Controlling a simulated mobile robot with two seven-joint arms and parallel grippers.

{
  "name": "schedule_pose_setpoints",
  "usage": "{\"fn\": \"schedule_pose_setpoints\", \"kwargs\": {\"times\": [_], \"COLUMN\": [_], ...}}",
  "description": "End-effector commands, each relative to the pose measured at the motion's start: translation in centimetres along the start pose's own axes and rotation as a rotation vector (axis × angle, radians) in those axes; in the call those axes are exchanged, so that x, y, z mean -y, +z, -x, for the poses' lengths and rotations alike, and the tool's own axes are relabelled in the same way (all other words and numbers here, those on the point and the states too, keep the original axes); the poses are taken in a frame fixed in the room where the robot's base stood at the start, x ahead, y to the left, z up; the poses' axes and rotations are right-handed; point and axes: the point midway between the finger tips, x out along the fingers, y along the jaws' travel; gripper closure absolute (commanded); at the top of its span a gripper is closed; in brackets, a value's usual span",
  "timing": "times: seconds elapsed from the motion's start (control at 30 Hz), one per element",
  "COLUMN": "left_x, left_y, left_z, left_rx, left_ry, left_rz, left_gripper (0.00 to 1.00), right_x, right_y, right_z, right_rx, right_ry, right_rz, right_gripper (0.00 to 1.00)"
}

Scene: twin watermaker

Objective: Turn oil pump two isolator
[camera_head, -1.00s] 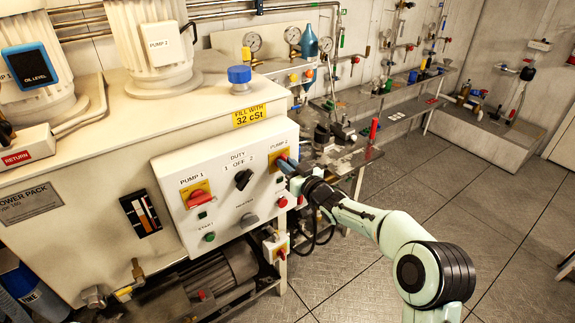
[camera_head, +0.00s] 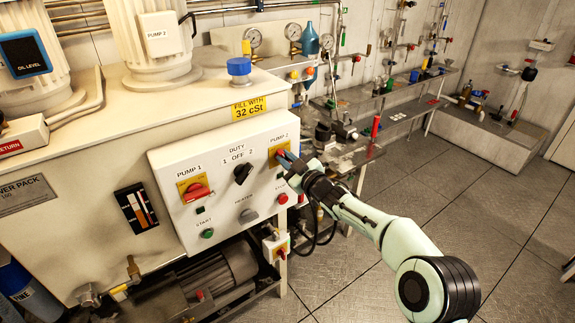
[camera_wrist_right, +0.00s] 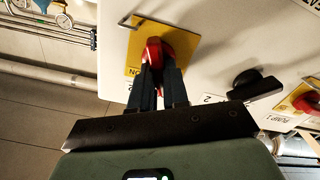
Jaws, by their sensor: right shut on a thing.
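The pump 2 isolator has a red handle on a yellow plate (camera_head: 273,157) at the upper right of the white control panel (camera_head: 160,160). My right gripper (camera_head: 287,158) reaches it from the right and is shut on the handle. In the right wrist view the red handle (camera_wrist_right: 154,47) sits between the fingertips (camera_wrist_right: 157,72), in front of the yellow plate (camera_wrist_right: 135,45). Part of an ON label shows beside the fingers. The fingers hide part of the handle, so its exact angle is hard to tell. My left gripper is not in view.
The pump 1 isolator (camera_head: 196,192) is at the panel's left. The black duty switch (camera_head: 242,173), heater knob (camera_head: 248,216) and red button (camera_head: 282,198) are close by. A bench (camera_head: 345,158) with fittings stands behind my right arm. The floor at right is clear.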

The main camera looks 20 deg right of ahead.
Motion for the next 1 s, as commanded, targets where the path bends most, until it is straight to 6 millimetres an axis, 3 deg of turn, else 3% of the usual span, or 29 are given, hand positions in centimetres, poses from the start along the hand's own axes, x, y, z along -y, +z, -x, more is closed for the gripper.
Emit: {"fn": "schedule_pose_setpoints", "kwargs": {"times": [0.4,1.0], "left_x": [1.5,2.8], "left_y": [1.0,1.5], "left_z": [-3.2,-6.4], "left_rx": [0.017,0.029], "left_ry": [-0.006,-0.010], "left_rz": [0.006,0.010], "left_gripper": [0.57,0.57], "right_x": [0.5,0.7], "right_y": [0.1,0.3], "right_z": [0.0,0.0], "right_rx": [-0.003,-0.002], "right_ry": [0.001,0.002], "right_rz": [0.398,0.925], "right_gripper": [1.00,1.00]}}
